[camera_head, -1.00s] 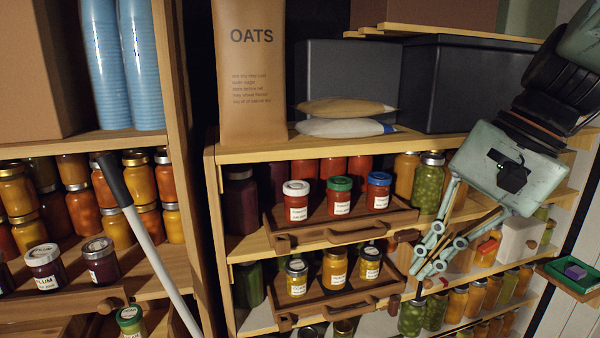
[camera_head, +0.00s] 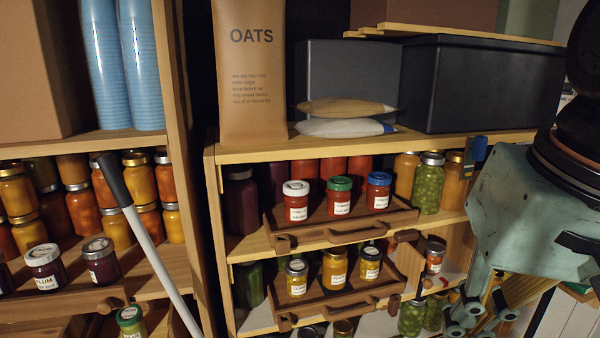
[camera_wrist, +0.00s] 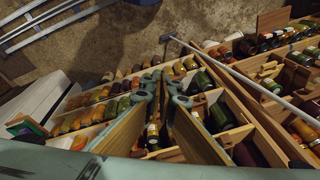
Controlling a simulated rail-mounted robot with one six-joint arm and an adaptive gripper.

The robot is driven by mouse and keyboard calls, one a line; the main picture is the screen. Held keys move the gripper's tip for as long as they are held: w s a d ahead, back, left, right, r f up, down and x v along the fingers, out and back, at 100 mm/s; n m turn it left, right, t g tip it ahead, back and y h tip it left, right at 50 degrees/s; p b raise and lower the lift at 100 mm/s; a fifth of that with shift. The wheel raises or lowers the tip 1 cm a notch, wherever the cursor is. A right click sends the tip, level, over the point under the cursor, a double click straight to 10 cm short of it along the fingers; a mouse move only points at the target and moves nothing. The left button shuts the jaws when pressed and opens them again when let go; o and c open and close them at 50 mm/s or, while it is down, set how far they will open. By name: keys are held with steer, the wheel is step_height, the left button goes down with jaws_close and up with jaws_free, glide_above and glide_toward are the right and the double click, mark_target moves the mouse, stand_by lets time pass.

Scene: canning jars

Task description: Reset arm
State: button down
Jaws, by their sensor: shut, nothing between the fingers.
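My gripper (camera_head: 478,318) is at the right of the head view, in front of the right part of the shelves, with its fingers pointing down and cut off by the lower edge. It also shows in the wrist view (camera_wrist: 160,82), where the fingers come together with nothing held between them. It hides the right end of the shelves in the head view. Whether it touches anything cannot be told, but no contact shows.
An upper wooden tray (camera_head: 345,234) holds jars with white, green and blue lids. A lower tray (camera_head: 340,304) holds small yellow jars. A black bin (camera_head: 480,85) and an oats bag (camera_head: 250,90) stand on top. A grey pole (camera_head: 160,255) leans at left.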

steer(key=shift+s+d+f+n+t+h, duration=0.1)
steer(key=shift+s+d+n+t+h, duration=0.2)
steer(key=shift+s, duration=0.35)
steer(key=shift+s+d+f+n+t+h, duration=0.1)
steer(key=shift+s+n, duration=0.35)
steer(key=shift+s, duration=0.25)
steer(key=shift+s+d+f+n+t+h, duration=0.1)
steer(key=shift+s+d+n+t, duration=0.2)
steer(key=shift+s, duration=0.35)
steer(key=shift+a, duration=0.15)
